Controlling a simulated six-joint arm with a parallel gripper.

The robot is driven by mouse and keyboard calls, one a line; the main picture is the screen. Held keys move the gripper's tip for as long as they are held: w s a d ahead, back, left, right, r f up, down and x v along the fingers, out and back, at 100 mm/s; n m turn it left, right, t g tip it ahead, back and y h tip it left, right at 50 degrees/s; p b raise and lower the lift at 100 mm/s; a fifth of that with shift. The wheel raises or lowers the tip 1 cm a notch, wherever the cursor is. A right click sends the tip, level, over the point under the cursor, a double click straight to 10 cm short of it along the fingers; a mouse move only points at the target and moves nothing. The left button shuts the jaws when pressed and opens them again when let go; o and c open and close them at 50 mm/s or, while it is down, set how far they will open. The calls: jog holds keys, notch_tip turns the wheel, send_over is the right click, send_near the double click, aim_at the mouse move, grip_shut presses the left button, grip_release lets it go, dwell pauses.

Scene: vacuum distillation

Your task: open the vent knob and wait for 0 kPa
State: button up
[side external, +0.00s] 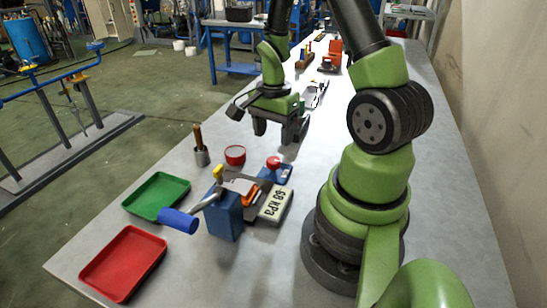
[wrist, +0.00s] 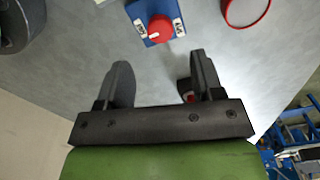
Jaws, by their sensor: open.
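The red vent knob (side external: 273,162) sits on a blue base at the middle of the table. In the wrist view the knob (wrist: 161,28) is at the top centre, with a white mark pointing left. White labels flank it; their text is too small to read. The pale pressure display (side external: 275,206) seems to read 58 kPa, possibly with a minus sign. My gripper (side external: 277,132) is open and empty above the table, behind the knob in the side view. In the wrist view the knob lies beyond the fingertips of my gripper (wrist: 160,63), not between them.
A red-rimmed round dish (side external: 235,155) is left of the knob. A blue block (side external: 225,216) with a blue-handled tool stands in front. Green (side external: 158,195) and red (side external: 124,262) trays lie front left. A small cup (side external: 201,157) holds brown sticks.

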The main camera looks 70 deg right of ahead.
aim_at(273, 160)
notch_tip(273, 160, down, 7)
jog(key=shift+f, duration=0.2)
dwell(0.3)
jog(key=c, duration=0.9)
